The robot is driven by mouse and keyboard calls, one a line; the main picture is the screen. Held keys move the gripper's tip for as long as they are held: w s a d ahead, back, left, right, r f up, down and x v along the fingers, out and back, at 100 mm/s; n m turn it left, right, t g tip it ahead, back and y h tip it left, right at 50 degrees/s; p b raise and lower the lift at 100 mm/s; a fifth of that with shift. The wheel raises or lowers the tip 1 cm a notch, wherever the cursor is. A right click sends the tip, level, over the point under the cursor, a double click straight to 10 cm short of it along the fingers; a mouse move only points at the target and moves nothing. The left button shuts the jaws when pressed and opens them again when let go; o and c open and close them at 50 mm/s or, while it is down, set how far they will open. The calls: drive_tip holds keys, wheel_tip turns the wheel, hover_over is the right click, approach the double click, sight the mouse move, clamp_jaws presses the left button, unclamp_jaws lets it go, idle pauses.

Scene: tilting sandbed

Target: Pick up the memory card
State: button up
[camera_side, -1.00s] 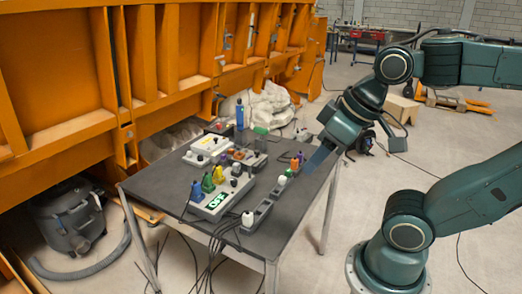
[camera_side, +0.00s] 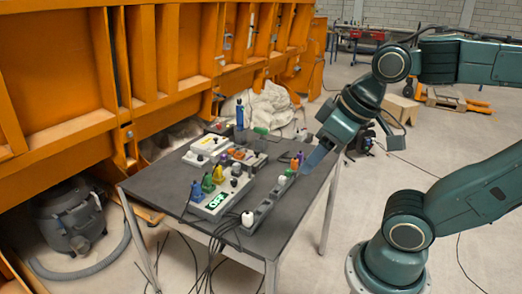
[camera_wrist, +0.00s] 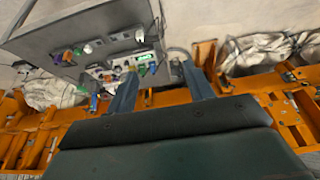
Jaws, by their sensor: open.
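I cannot make out the memory card in either view; it may be hidden or too small among the items on the grey table (camera_side: 150,187). My gripper (camera_side: 305,172) hangs at the table's right edge, beside and above the dark power strip (camera_side: 262,211). In the wrist view my gripper (camera_wrist: 159,66) shows two blue-grey fingers spread wide, with nothing seen held between them. The table (camera_wrist: 50,27) lies at the upper left of that view.
Blue, yellow and green plugs stand in a light power strip (camera_side: 221,203) mid-table. A white power strip (camera_side: 208,145) lies farther back, near a blue bottle (camera_side: 240,114). Cables hang off the front edge. An orange steel wall (camera_side: 60,80) stands behind. The table's left front is bare.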

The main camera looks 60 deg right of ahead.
drive_tip(key=w+d+r, duration=0.3)
drive_tip(key=w, duration=0.7)
drive_tip(key=g+h, duration=0.2)
drive_tip(key=g, duration=0.1)
hover_over(236, 164)
drive_tip(key=s, duration=0.2)
wheel_tip(236, 164, down, 27)
drive_tip(key=shift+w+a+f+m, duration=0.15)
drive_tip(key=shift+a+m, duration=0.15)
drive_tip(key=shift+a, duration=0.05)
drive_tip(key=shift+x, duration=2.6)
drive_tip(key=shift+w+a, duration=0.1)
drive_tip(key=shift+a, duration=0.05)
drive_tip(key=shift+c, duration=0.2)
clamp_jaws()
